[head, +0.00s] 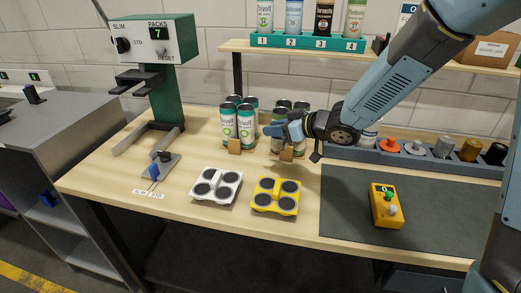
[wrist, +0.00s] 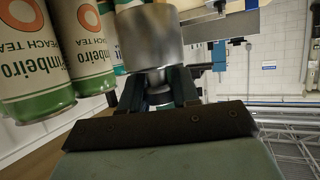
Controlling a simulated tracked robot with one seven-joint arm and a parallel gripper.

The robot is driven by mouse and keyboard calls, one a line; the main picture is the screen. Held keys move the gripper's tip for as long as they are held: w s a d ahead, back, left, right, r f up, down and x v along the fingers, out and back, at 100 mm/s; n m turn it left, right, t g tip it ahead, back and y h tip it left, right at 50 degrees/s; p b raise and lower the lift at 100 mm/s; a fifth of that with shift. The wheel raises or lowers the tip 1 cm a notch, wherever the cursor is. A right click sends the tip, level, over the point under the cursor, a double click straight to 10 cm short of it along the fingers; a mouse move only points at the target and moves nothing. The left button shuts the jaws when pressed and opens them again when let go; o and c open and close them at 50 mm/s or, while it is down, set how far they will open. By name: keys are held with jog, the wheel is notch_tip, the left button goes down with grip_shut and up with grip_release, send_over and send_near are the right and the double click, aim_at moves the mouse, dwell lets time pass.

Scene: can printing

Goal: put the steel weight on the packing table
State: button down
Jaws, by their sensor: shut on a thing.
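In the wrist view my gripper (wrist: 160,88) is shut on the narrow neck of the steel weight (wrist: 150,38), a shiny silver cylinder. In the head view my gripper (head: 274,130) is over the back middle of the packing table (head: 170,187), beside a pack of green-ended cans (head: 281,108). The weight cannot be made out in that view. In the wrist view the peach tea cans (wrist: 82,45) appear upside down, close to the left of the weight; I cannot tell whether they touch.
Another can pack (head: 246,125) stands left of my gripper. White (head: 214,198) and yellow (head: 276,209) four-pad trays lie in front. A grey rack (head: 350,153) with coloured pieces stands right, behind a dark mat (head: 345,205) holding a yellow button box (head: 386,205). The wood left of the white tray is partly clear.

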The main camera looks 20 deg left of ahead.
aim_at(286, 148)
jog(key=a+f, duration=0.3)
jog(key=w+a+f, duration=0.1)
jog(key=a+f, duration=0.1)
jog(key=f, duration=0.1)
jog(key=shift+w+a+f, duration=0.15)
jog(key=shift+a+f, duration=0.05)
jog(key=shift+a, duration=0.2)
jog(key=shift+f, duration=1.45)
jog(key=c, duration=0.8)
grip_release()
jog(key=shift+f, duration=0.15)
jog(key=shift+d+r, duration=0.2)
jog(key=v, duration=1.1)
jog(key=shift+d+r, duration=0.15)
jog(key=shift+d, duration=0.15)
jog(key=shift+d, duration=0.1)
